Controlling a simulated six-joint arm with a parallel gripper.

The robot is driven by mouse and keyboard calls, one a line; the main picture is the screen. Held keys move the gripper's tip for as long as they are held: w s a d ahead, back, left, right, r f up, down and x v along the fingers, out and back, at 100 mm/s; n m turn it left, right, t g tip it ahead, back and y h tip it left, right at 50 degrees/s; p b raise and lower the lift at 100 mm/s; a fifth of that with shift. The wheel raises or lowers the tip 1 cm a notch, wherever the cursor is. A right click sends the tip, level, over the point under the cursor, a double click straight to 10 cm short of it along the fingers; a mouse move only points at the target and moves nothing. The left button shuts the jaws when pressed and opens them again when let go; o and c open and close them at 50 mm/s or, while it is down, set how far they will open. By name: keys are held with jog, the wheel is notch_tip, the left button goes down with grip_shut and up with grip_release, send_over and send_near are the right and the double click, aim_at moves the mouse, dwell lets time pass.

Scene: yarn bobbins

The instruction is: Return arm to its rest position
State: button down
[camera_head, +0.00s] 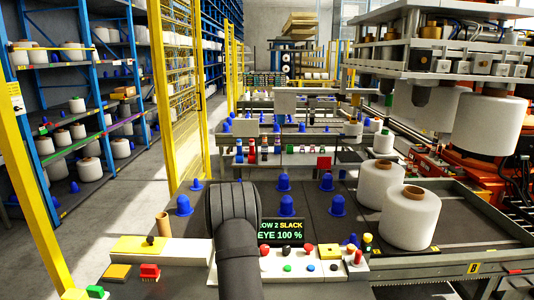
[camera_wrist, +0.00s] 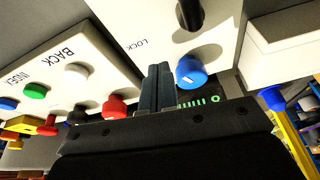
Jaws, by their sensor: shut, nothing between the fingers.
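My arm (camera_head: 236,240) rises as a dark link from the bottom middle of the head view, with its rounded joint in front of the table. My gripper (camera_wrist: 157,85) shows in the wrist view with its two dark fingers pressed together and nothing between them. The fingertips are beside a blue knob (camera_wrist: 190,71) on a white panel marked LOCK; I cannot tell whether they touch it. A white panel marked BACK and INDEX (camera_wrist: 72,70) lies left of the fingers, with a red button (camera_wrist: 115,106) close by. My gripper is not visible in the head view.
A console with coloured buttons (camera_head: 287,268) and a text display (camera_head: 281,231) stands beside my arm. White yarn bobbins (camera_head: 409,222) stand on the table at right. Blue cones (camera_head: 287,205) are spread over the dark table. Large bobbins (camera_head: 488,124) hang from a machine at upper right.

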jog(key=shift+w+d+n, duration=0.15)
jog(key=shift+w+n, duration=0.2)
jog(key=shift+n, duration=0.25)
jog(key=shift+w+r, duration=0.8)
jog(key=shift+w, duration=0.15)
jog(key=shift+v, duration=1)
jog(key=shift+s+r, duration=0.35)
jog(key=shift+r, duration=0.1)
